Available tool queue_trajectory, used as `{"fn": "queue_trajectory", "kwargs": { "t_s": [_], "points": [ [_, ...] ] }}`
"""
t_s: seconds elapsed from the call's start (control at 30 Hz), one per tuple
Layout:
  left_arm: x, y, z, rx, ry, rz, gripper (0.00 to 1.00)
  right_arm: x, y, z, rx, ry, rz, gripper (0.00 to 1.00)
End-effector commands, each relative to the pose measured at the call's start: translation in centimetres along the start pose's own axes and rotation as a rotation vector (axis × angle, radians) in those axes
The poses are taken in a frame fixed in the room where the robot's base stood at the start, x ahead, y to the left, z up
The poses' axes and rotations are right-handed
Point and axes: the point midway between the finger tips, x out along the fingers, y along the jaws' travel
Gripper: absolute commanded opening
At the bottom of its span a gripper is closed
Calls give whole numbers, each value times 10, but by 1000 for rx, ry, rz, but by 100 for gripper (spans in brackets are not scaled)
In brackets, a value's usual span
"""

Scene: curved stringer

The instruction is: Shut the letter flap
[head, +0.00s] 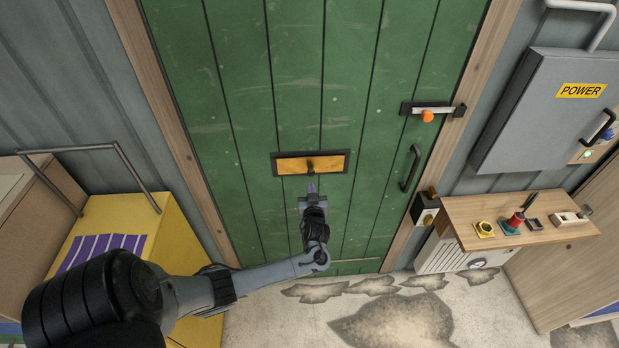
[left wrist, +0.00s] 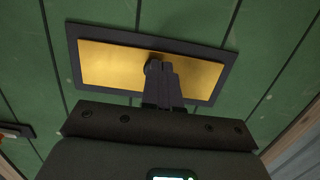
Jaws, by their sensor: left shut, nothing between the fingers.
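The letter flap (head: 290,166) is a brass-yellow plate in a dark rectangular frame on the green door (head: 240,100). My left gripper (head: 310,187) is shut and empty, pointing at the door just below the flap in the head view. In the left wrist view its fingertips (left wrist: 155,68) overlap the flap's middle and hide part of it; contact cannot be told. My right gripper is not in view.
A bolt with an orange knob (head: 427,116) and a dark handle (head: 411,168) are on the door's right side. A wooden shelf (head: 480,209) with small items and a grey power box (head: 550,120) stand right. A yellow box (head: 115,212) stands left.

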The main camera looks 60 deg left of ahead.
Motion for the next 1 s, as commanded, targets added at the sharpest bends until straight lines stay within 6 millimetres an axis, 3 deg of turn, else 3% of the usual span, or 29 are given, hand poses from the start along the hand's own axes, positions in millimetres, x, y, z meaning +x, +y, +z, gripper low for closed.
{"fn": "queue_trajectory", "kwargs": {
  "t_s": [0.07,0.2,0.5,0.8,1.0],
  "points": [
    [-13,3,-1,-1,-4,4,0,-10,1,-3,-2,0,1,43],
    [-38,2,20,-2,-5,4,0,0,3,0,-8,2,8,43],
    [-81,2,43,-1,-3,3,0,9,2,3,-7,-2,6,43],
    [-98,-2,53,7,-3,1,0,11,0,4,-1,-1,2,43],
    [-109,-33,84,71,-35,-8,0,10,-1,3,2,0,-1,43]
  ]
}}
